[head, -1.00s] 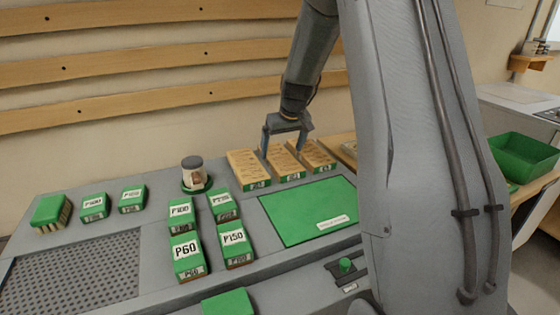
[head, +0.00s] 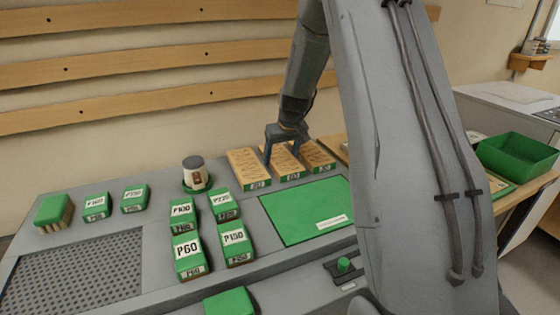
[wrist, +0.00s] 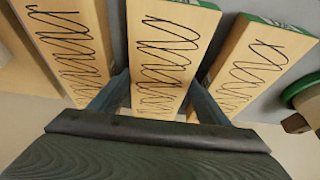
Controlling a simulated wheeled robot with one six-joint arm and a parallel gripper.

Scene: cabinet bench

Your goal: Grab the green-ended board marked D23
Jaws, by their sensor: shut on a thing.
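Three pale wooden boards with green ends and dark scribbled lines on top lie side by side at the back of the bench: a left board (head: 247,165), a middle board (head: 288,170) and a right board (head: 319,157). The marks on their green ends are too small to read, so I cannot tell which is D23. My gripper (head: 282,156) comes down from above and is shut on the middle board. In the wrist view the middle board (wrist: 165,55) sits between my two fingers (wrist: 152,95), with a board on either side.
A green mat (head: 305,212) lies in front of the boards. A jar (head: 194,172) on a green saucer stands left of them. Several green labelled blocks, such as P60 (head: 189,252), stand at front left. A green bin (head: 517,158) is at the right.

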